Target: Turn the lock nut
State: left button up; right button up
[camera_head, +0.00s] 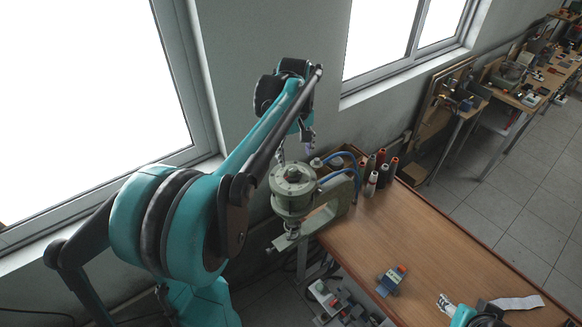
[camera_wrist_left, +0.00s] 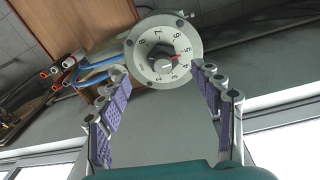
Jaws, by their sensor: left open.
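A pale green press (camera_head: 293,190) stands at the table's back left corner, its round dial on top. In the left wrist view the numbered dial (camera_wrist_left: 184,62) faces me, with a dark nut or knob (camera_wrist_left: 160,62) at its centre and a red mark beside it. My left gripper (camera_head: 294,150) is above the dial in the head view. In the left wrist view its purple-padded fingers (camera_wrist_left: 160,80) are spread wide, one on each side below the dial, with nothing between them.
Several coloured bottles or spools (camera_head: 381,176) stand right of the press, and blue hoses (camera_head: 340,174) run beside it. A small blue-grey block with a red top (camera_head: 390,281) is on the wooden table (camera_head: 420,235). The table's middle is clear. A window wall is behind.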

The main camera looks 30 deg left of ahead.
aim_at(291, 168)
pick_arm(q)
jog(key=shift+w+a+f+n+g, duration=0.25)
jog(key=shift+w+a+n, duration=0.15)
jog(key=shift+a, duration=0.2)
jog(key=shift+w+a+f+n+g, duration=0.2)
jog(key=shift+w+a+n, duration=0.1)
jog(key=shift+w+a, duration=0.25)
jog(key=shift+s+a+f, duration=0.1)
jog(key=shift+a+f, duration=0.05)
jog(key=shift+a, duration=0.05)
notch_tip(291, 168, down, 8)
jog(key=shift+d+r+p, duration=0.1)
jog(key=shift+r+p, duration=0.15)
jog(key=shift+p, duration=0.2)
jog(key=c, duration=1.2)
